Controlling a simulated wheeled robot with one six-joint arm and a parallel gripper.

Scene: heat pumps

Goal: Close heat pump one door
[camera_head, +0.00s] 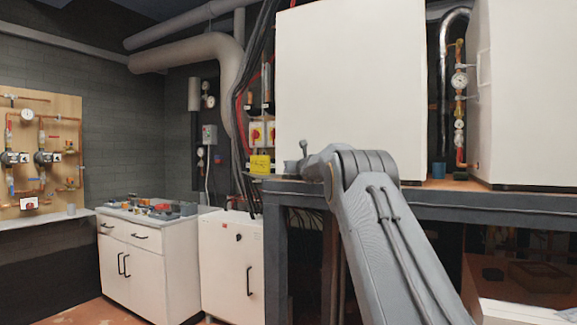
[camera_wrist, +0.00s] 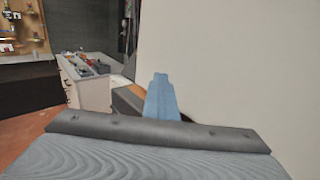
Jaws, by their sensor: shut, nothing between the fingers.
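A large white heat pump front or door panel (camera_head: 345,75) stands upright on the dark bench in the head view. A large white surface, likely the same panel, fills the right of the wrist view (camera_wrist: 245,70). My gripper (camera_wrist: 160,82) shows in the wrist view as a blue finger shape, shut and empty. It appears in front of the white surface's left edge; I cannot tell whether it touches. In the head view my arm rises in front of the panel's lower part, and the fingers cannot be made out. No handle or hinge is visible on the panel.
A second white unit (camera_head: 530,90) stands at the right, with a pipe and gauges (camera_head: 459,80) between. The dark bench edge (camera_head: 480,205) runs below them. White cabinets (camera_head: 150,265) and a pipe board (camera_head: 45,150) are at the left. Orange floor shows at lower left.

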